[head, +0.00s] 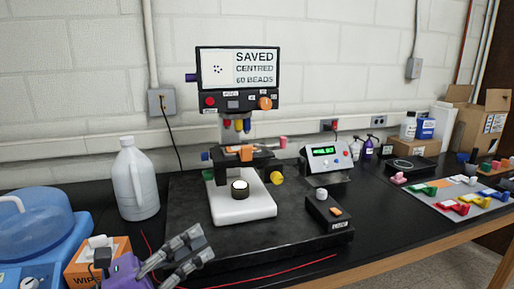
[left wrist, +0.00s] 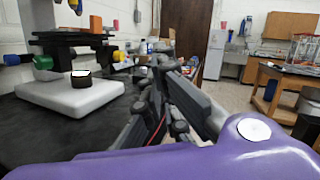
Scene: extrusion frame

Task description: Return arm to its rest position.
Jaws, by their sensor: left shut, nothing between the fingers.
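My left gripper (head: 203,246) shows at the lower left of the head view, with a purple body and grey jointed fingers. It is shut and empty, in front of the black base board and apart from the microscope. In the left wrist view its dark fingers (left wrist: 158,85) fill the middle, above the purple housing. The microscope (head: 242,205) stands on the board, with a white base, a lit round lamp and a screen reading "SAVED CENTRED 60 BEADS". Its white base also shows at the left of the left wrist view (left wrist: 65,98). My right gripper is not in view.
An orange wipes box (head: 85,262) and a blue-lidded device (head: 35,225) sit close left of the gripper. A white jug (head: 135,180) stands behind. A control box (head: 325,160), a small black knob unit (head: 328,214) and a tray of coloured parts (head: 455,195) lie rightward.

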